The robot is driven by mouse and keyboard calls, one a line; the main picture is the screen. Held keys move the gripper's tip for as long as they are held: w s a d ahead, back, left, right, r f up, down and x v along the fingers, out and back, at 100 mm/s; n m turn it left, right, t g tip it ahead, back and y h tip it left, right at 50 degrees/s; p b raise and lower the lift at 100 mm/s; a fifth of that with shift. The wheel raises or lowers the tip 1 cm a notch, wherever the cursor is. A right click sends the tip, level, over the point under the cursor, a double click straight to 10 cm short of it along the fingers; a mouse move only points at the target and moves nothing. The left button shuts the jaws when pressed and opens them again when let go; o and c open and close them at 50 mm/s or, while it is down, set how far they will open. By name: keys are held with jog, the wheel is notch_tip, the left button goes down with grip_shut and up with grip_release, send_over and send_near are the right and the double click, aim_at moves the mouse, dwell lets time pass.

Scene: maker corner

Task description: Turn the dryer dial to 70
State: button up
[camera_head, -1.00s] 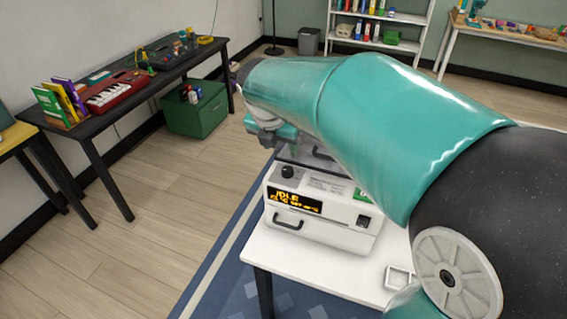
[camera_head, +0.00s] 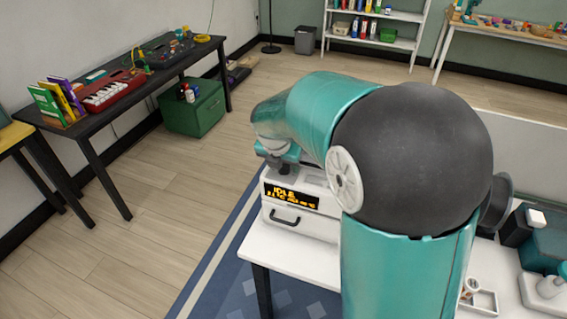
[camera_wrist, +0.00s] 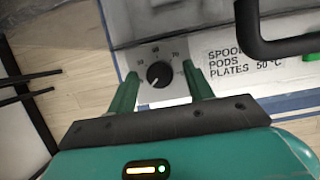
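The white dryer (camera_head: 325,228) stands on a white table, with a lit amber display reading IDLE and a smaller line too blurred to read. In the wrist view, the round black dial (camera_wrist: 159,74) sits on a light plate with small number marks around it, 70 apparently at the upper right. In the head view my gripper (camera_head: 282,160) is over the dryer's upper left front and hides the dial.
A dark handle (camera_wrist: 285,42) and a printed label lie right of the dial in the wrist view. The dryer's front also has a lower handle (camera_head: 285,219). A small white tray (camera_head: 484,302) sits on the table at right. Floor left of the table is clear.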

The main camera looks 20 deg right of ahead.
jog(key=c, duration=0.9)
jog(key=shift+m, duration=0.4)
jog(key=m+g+h, duration=0.1)
jog(key=m, duration=0.2)
jog(key=shift+w+a+m, duration=0.1)
jog(key=shift+w+m, duration=0.05)
jog(key=shift+m, duration=0.25)
jog(key=m+g, duration=0.1)
jog(key=m, duration=0.1)
jog(key=m+g, duration=0.1)
jog(key=m, duration=0.1)
jog(key=shift+w+m+h, duration=0.1)
jog(key=shift+m+h, duration=0.2)
jog(key=o, duration=0.9)
jog(key=shift+o, duration=0.2)
